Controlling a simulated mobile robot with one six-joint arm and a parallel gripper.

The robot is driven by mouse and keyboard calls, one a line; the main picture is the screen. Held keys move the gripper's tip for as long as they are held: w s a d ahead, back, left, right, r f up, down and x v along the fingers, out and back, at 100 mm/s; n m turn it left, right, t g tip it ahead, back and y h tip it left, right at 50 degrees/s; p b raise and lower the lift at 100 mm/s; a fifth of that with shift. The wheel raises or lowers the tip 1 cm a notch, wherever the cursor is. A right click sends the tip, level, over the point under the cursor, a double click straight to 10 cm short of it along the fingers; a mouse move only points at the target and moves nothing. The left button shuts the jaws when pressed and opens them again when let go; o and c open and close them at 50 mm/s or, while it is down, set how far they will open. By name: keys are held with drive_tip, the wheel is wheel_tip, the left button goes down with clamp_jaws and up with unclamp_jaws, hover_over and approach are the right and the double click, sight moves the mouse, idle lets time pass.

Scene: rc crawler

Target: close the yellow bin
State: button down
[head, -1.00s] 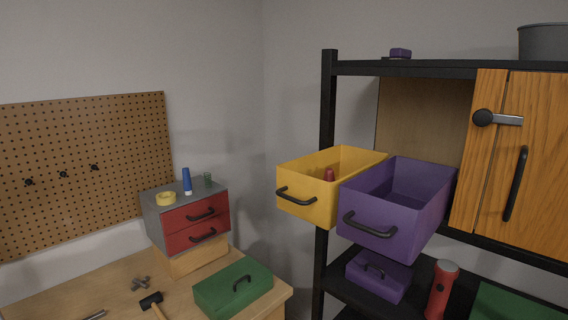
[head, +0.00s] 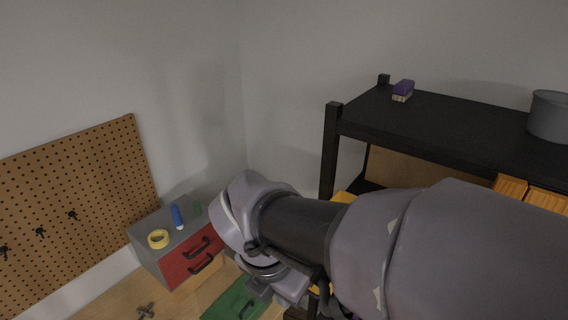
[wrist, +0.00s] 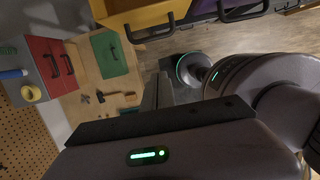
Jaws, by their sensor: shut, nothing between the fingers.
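The yellow bin (wrist: 135,12) shows at the top of the wrist view, with its black bar handle (wrist: 150,34) on the front. In the head view only a small yellow part of the bin (head: 343,197) shows; my arm hides the rest. How far the bin sticks out of the shelf cannot be told now. My gripper (wrist: 160,84) is shut and empty, below the handle in the wrist view and apart from it. In the head view the gripper end is low, near the green box, and partly hidden by my wrist.
A purple bin (wrist: 208,6) sits right beside the yellow bin. The black shelf (head: 450,125) holds a grey tub (head: 549,115) on top. On the workbench stand a grey-and-red drawer unit (head: 180,245) and a green box (head: 232,300). Tools lie on the bench.

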drive_tip(key=w+d+f, duration=0.2)
drive_tip(key=w+f, duration=0.2)
drive_tip(key=shift+d+f, duration=0.2)
drive_tip(key=shift+d, duration=0.15)
drive_tip(key=shift+d, duration=0.1)
